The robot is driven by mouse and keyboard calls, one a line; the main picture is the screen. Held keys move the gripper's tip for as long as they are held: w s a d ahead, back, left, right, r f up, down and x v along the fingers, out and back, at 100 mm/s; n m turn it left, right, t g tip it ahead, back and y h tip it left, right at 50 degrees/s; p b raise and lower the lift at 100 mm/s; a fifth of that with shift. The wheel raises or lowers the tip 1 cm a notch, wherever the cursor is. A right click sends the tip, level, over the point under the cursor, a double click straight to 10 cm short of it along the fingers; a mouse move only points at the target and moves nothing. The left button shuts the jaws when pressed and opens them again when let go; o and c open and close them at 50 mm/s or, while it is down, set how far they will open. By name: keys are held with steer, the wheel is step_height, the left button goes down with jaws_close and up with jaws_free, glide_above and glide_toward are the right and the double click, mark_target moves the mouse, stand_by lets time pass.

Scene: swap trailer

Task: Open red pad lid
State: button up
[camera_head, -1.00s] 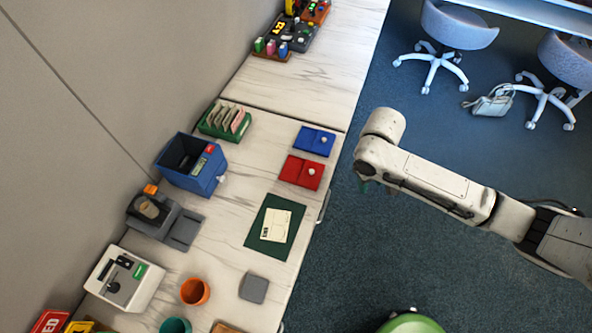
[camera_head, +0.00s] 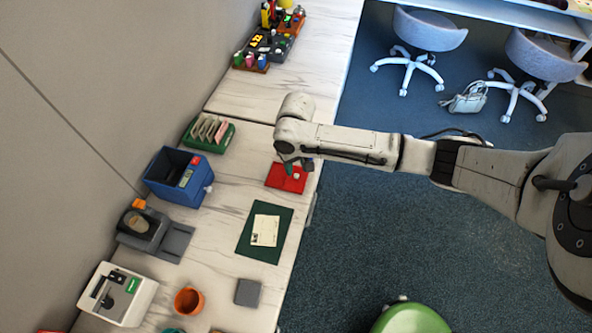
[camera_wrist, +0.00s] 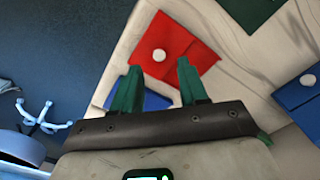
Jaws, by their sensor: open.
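The red pad (camera_head: 288,180) lies on the marble-look table near its right edge, with a white round knob on its lid. The lid lies flat. In the wrist view the red pad (camera_wrist: 180,52) lies just beyond my fingertips, its knob (camera_wrist: 159,55) in line with the gap between them. My gripper (camera_wrist: 157,70) has green fingers spread apart with nothing between them. In the head view my gripper (camera_head: 291,166) is over the far end of the red pad and partly hides it. A blue pad (camera_wrist: 148,99) shows behind my fingers; my arm hides it in the head view.
A green mat (camera_head: 244,246) with a paper lies nearer on the table. A blue bin (camera_head: 165,190), a green card holder (camera_head: 226,141) and a grey device (camera_head: 180,242) stand along the wall side. Open floor (camera_head: 390,240) lies right of the table.

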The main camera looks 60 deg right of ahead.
mark_target(297, 175)
steer(key=shift+f, duration=2)
jaws_close()
